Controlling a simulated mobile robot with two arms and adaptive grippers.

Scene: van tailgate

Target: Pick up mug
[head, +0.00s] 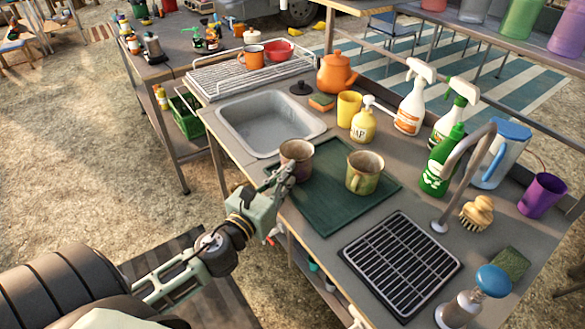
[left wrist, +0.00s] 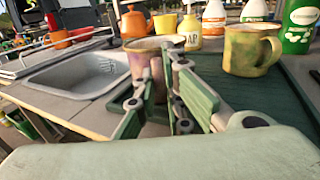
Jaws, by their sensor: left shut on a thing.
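A worn brownish mug (head: 297,152) is at the left edge of the dark green mat, near the counter's front edge. My left gripper (head: 286,174) is shut on its near side; the fingers hide part of it. In the left wrist view the mug (left wrist: 146,45) shows behind the fingers (left wrist: 166,85). I cannot tell whether its base touches the mat. A second mug, mottled green-yellow (head: 363,173), stands upright on the mat to the right, apart from the gripper; it also shows in the left wrist view (left wrist: 246,50). My right gripper is not in view.
A sink (head: 268,124) lies behind the held mug. A yellow cup (head: 348,107), soap bottle (head: 363,126), orange teapot (head: 336,73) and spray bottles (head: 411,105) stand behind the mat (head: 328,214). A curved faucet (head: 470,150) and black grate (head: 402,262) are to the right.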

